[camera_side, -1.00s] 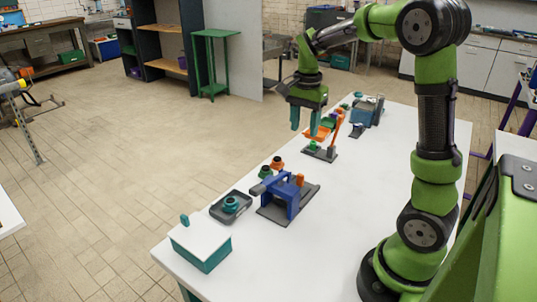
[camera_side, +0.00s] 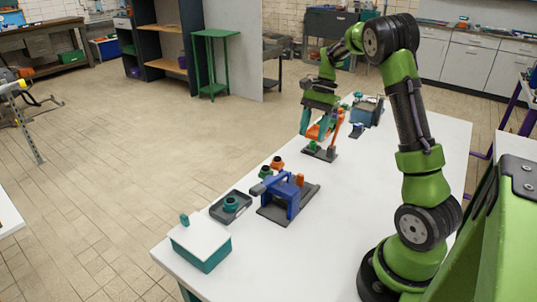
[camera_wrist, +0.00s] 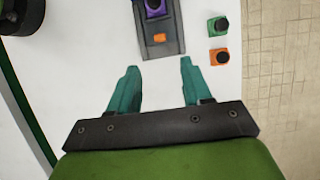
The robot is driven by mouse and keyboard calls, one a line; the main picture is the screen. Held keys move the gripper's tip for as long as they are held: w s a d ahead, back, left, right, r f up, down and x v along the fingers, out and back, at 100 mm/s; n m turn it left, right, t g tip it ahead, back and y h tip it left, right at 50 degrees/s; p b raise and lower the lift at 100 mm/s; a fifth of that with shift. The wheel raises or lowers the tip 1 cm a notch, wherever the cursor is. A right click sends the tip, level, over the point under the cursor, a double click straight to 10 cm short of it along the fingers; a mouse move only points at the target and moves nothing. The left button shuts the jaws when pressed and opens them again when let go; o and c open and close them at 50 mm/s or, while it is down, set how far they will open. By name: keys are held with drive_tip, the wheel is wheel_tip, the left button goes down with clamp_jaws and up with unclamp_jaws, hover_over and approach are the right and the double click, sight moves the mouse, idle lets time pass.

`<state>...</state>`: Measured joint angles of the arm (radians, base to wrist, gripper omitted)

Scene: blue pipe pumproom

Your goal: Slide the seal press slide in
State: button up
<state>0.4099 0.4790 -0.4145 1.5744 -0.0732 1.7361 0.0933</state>
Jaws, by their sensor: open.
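The seal press (camera_side: 290,198) is a blue frame on a dark grey base, standing mid-table in the side view. An orange block (camera_side: 299,180) stands at the far end of its base. The wrist view shows the press frame (camera_wrist: 153,8) as purple-blue at the top edge, cut off, with the orange block (camera_wrist: 159,38) on the grey track nearer my fingers. My gripper (camera_side: 314,129) is open and empty, above the table beyond the press. Its teal fingers (camera_wrist: 155,82) also show in the wrist view, apart, short of the track's end. I cannot tell how far in the slide sits.
A stand with an orange lever (camera_side: 337,128) is close to my gripper in the side view. A blue box (camera_side: 366,112) is behind it. A grey tray (camera_side: 230,207) and a teal box with white lid (camera_side: 201,243) are nearer.

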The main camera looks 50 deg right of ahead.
sight(301, 174)
drive_tip(key=x, duration=1.4)
drive_tip(key=shift+f, duration=0.25)
clamp_jaws()
